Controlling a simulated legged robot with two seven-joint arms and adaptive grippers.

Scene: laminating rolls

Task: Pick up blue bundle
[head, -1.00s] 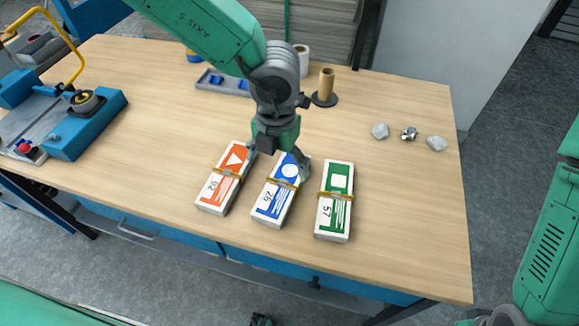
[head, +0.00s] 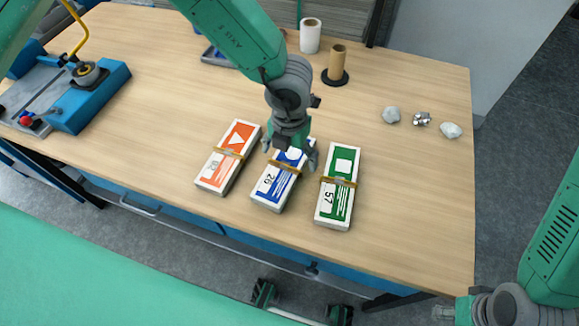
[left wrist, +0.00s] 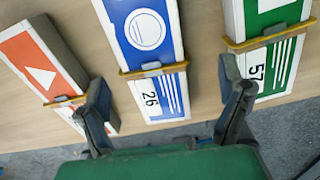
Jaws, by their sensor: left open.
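The blue bundle (head: 270,187) lies flat on the table between the orange bundle (head: 222,170) and the green bundle (head: 332,205). It is white and blue with a circle, the number 26 and a yellow band. My left gripper (head: 290,154) is over its far half and hides part of it. In the left wrist view, the blue bundle (left wrist: 140,30) shows between the open, empty fingers of my left gripper (left wrist: 165,88). I cannot tell how far above the bundle the fingertips are. My right gripper (head: 442,312) is at the bottom right, partly cut off, its fingers unclear.
The orange bundle (left wrist: 40,65) and green bundle (left wrist: 268,50) flank the blue one closely. A brown roll on a dark stand (head: 335,64), a white roll (head: 310,36) and several grey lumps (head: 421,119) are farther back. A blue machine (head: 85,95) stands left.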

